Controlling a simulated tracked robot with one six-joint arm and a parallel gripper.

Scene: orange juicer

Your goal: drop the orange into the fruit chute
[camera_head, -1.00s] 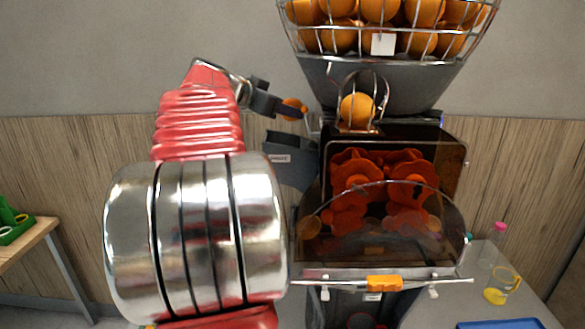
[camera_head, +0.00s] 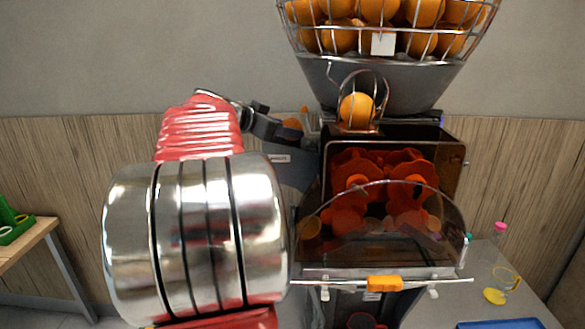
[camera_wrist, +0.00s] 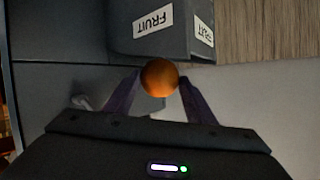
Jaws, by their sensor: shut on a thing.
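My gripper (camera_wrist: 159,80) is shut on an orange (camera_wrist: 159,77), held between its two fingertips in the wrist view. In the head view the held orange (camera_head: 292,124) shows partly, with my dark gripper (camera_head: 285,130) in front of it. The fruit chute (camera_wrist: 150,25) is a dark grey box with "FRUIT" labels, just past the orange in the wrist view. In the head view the chute (camera_head: 290,172) is on the juicer's left side, with my gripper above it. I cannot tell whether the orange is directly over its opening.
The juicer (camera_head: 395,135) has a dark clear cover over red-orange press wheels. Another orange (camera_head: 356,109) sits in a wire loop below a wire basket (camera_head: 390,55) of oranges. A bottle and a yellow-handled cup (camera_head: 496,296) stand at right. A green thing (camera_head: 10,220) lies on a table at left.

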